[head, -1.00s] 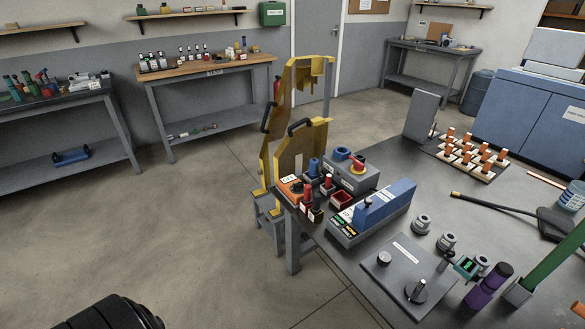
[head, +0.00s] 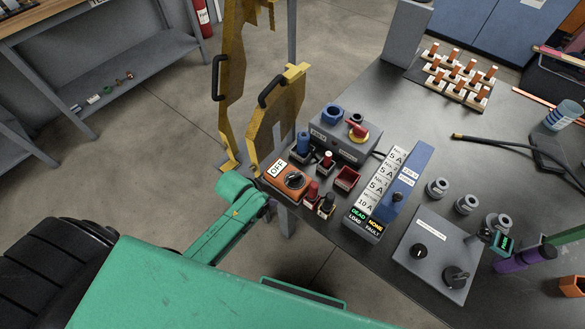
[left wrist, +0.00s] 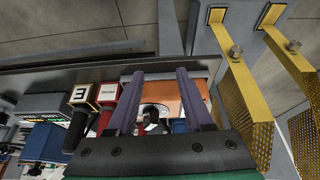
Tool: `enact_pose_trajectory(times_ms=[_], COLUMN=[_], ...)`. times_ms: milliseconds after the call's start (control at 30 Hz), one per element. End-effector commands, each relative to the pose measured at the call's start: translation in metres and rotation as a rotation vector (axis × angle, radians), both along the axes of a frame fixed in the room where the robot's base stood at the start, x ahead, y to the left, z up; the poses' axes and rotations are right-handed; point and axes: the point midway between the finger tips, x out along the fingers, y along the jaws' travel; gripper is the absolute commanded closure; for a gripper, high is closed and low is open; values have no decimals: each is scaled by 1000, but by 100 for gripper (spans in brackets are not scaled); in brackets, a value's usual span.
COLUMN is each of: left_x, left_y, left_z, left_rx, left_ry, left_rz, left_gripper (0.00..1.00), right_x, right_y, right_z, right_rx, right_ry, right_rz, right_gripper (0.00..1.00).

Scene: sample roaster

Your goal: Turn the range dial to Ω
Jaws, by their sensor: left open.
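The range dial (head: 294,180) is a round black knob on an orange box (head: 275,185) at the table's near left corner. A white label (head: 276,168) beside it reads OFF. In the left wrist view, the orange box (left wrist: 190,95) and the dark dial (left wrist: 152,118) show between the two purple-grey fingers of my left gripper (left wrist: 159,73). The fingers are apart with nothing gripped. In the head view my green left arm reaches in at the lower left, close to the box; the fingers are not clear there. My right gripper is out of view.
Red and black plugs (head: 312,190) stand close to the box, with a blue one (head: 303,143) behind. A yellow frame (head: 277,120) rises behind the table's left edge.

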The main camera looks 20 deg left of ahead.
Motion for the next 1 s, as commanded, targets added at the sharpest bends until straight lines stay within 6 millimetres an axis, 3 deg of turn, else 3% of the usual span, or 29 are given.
enact_pose_trajectory(times_ms=[33, 100, 233, 333, 467, 567, 667, 767, 1000], left_x=[21, 45, 67, 70, 62, 55, 54, 57, 73], left_y=[-13, -35, -61, -60, -34, -17, -16, -22, -42], left_z=[33, 69, 113, 138, 156, 160, 154, 138, 79], left_rx=[-13, -34, -41, -18, 19, 26, 22, 20, 21], left_ry=[-49, -103, -145, -126, -51, -6, 8, 10, 9], left_rz=[-67, -177, -365, -482, -546, -545, -542, -542, -543], left_gripper=[49, 49, 49, 49, 49, 49, 49, 49, 49], right_x=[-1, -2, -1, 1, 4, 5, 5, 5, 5], right_y=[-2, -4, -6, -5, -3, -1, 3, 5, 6], right_z=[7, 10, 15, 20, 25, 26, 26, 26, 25], right_rx=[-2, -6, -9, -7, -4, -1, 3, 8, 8], right_ry=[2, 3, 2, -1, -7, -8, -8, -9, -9], right_rz=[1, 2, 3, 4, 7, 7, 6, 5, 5], right_gripper=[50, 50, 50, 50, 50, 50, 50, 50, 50])
